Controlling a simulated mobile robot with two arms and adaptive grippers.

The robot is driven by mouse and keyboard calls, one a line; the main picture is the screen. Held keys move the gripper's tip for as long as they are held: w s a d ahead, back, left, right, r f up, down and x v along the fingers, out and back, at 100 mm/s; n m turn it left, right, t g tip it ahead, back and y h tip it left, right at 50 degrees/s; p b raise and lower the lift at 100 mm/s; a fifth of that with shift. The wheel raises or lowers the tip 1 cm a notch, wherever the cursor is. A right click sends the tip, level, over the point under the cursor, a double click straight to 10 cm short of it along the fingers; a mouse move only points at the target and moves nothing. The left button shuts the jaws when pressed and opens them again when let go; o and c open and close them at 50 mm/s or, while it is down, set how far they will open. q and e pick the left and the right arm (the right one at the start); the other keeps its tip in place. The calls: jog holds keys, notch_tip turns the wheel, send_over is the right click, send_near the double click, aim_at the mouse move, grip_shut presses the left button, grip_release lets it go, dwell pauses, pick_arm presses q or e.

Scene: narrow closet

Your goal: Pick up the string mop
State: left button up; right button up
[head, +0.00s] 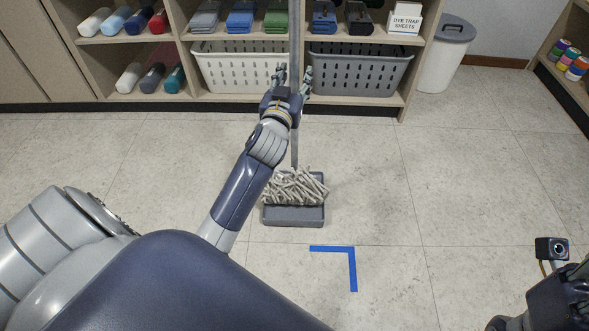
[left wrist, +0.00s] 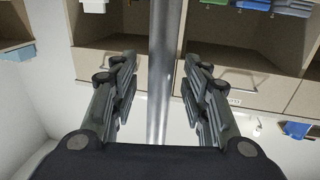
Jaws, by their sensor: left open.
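The string mop (head: 293,186) stands upright, its grey strings in a shallow grey tray (head: 293,217) on the floor. Its metal handle rises past the shelf front and out of the top of the head view. My left gripper (head: 293,76) is open, with one finger on each side of the handle. In the left wrist view the handle (left wrist: 162,70) runs between the two spread fingers (left wrist: 160,82), with a visible gap on each side. My right arm shows at the lower right edge of the head view, with its wrist camera; its fingertips cannot be made out.
A shelf unit stands behind the mop, with a white basket (head: 240,70), a grey basket (head: 358,72), folded cloths and bottles. A white bin (head: 446,55) with a grey lid stands right of it. Blue tape (head: 350,262) marks the open floor in front of the tray.

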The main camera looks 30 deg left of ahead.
pick_arm(q)
jog(key=shift+w, duration=0.1)
jog(key=shift+c, duration=0.6)
grip_shut()
jog(key=shift+r, duration=0.1)
jog(key=shift+r, duration=0.15)
